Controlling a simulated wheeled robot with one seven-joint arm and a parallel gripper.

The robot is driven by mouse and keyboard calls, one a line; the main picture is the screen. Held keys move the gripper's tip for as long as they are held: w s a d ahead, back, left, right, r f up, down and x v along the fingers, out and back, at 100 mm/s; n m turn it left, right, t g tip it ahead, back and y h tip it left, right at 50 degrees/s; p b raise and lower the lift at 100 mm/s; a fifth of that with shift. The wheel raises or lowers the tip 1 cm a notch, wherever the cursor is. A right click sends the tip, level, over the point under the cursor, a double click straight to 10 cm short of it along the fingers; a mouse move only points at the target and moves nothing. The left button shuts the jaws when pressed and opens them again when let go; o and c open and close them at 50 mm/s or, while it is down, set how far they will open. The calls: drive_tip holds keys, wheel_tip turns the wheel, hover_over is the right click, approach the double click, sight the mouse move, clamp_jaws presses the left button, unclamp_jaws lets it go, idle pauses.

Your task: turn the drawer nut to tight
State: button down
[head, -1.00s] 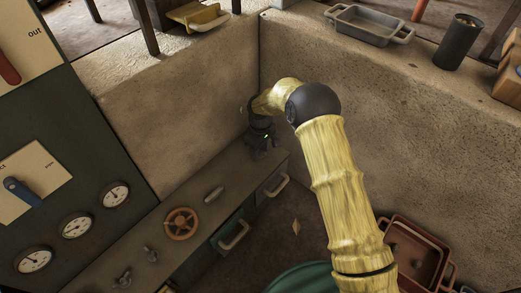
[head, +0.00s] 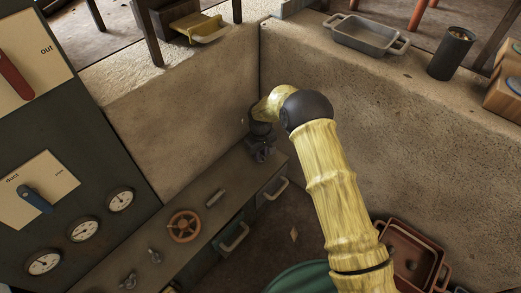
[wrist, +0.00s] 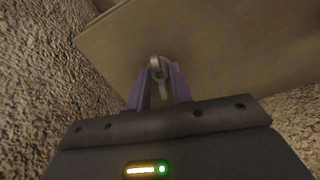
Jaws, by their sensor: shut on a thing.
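The drawer nut (wrist: 157,66) is a small grey metal wing nut. In the wrist view it stands up from the flat brown bench top, between the purple fingers of my gripper (wrist: 159,84). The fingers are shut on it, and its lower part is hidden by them. In the head view my gripper (head: 262,154) points down at the far end of the bench (head: 180,200), close to the corner of the walls. The nut itself cannot be made out there. A drawer with a pale handle (head: 276,189) is in the bench front just below.
An orange handwheel (head: 184,226), a short grey bar (head: 215,198) and two other wing nuts (head: 153,256) (head: 128,281) are on the bench. A second drawer handle (head: 234,237) sticks out in front. Rough walls stand close around my gripper.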

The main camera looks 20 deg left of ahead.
drive_tip(key=m+p, duration=0.3)
drive_tip(key=shift+s+d+r+m+p, duration=0.1)
drive_tip(key=shift+r+m+p, duration=0.15)
drive_tip(key=shift+m+p, duration=0.05)
drive_tip(key=m+p, duration=0.2)
drive_tip(key=m, duration=0.1)
drive_tip(key=shift+f+m, duration=0.1)
drive_tip(key=shift+m, duration=0.2)
drive_tip(key=m+p, duration=0.2)
drive_tip(key=m, duration=0.2)
drive_tip(key=shift+f+m, duration=0.1)
drive_tip(key=shift+m, duration=0.2)
drive_tip(key=shift+m+p, duration=0.5)
drive_tip(key=shift+m, duration=1.4)
drive_tip(key=c, duration=1.3)
unclamp_jaws()
drive_tip(key=shift+o, duration=0.2)
